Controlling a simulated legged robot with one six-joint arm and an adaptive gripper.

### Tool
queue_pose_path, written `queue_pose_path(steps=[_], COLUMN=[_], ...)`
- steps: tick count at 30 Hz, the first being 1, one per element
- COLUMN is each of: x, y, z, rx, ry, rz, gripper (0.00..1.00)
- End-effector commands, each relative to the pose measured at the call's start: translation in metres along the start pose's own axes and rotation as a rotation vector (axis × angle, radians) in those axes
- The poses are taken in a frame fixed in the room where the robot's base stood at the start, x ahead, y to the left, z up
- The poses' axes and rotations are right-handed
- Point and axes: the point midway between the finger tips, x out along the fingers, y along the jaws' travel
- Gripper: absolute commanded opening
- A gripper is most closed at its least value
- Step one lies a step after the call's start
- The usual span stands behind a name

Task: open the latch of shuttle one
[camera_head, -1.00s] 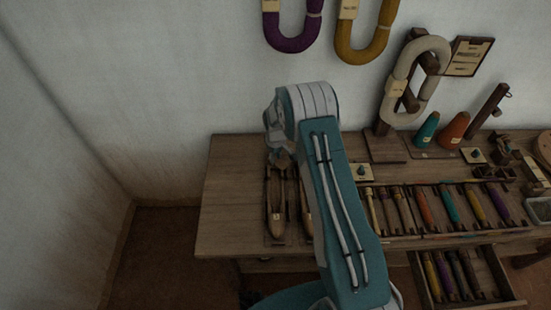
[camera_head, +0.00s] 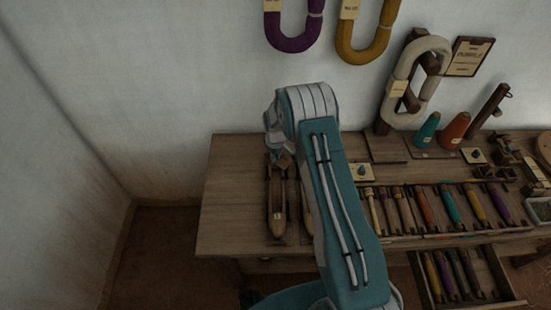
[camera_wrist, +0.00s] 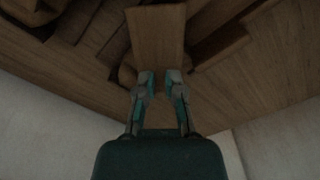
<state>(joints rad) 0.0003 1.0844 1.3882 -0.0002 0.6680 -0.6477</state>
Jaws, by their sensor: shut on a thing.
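Two long wooden shuttles lie side by side at the left of the bench. The left shuttle (camera_head: 277,212) shows most of its length, with a small pale label near its front end. The other shuttle (camera_head: 307,215) is mostly hidden behind my arm. In the wrist view my gripper (camera_wrist: 161,80) is shut on the near end of a flat brown wooden piece, apparently the latch (camera_wrist: 157,35). In the head view this small brown latch (camera_head: 284,159) stands tilted up at the back of the left shuttle, right below my wrist.
The wooden bench (camera_head: 228,190) is bare at the left end. To the right are a rack of coloured bobbins (camera_head: 425,208), an open drawer (camera_head: 420,285), cones (camera_head: 453,132) and a stand with a pale yarn hank (camera_head: 437,47). A wall stands close behind.

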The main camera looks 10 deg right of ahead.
Motion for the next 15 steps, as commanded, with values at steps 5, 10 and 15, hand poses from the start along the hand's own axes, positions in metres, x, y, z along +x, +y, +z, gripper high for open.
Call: queue_pose_path(steps=[5, 10, 15], x=[0.0005, 0.0005, 0.0006], y=[-0.0002, -0.0002, -0.0001], z=[0.0002, 0.0002, 0.0001], rx=[-0.126, -0.276, -0.422], ry=[-0.001, -0.001, 0.0], rz=[-0.001, -0.001, 0.0], gripper=[0.0, 0.0, 0.0])
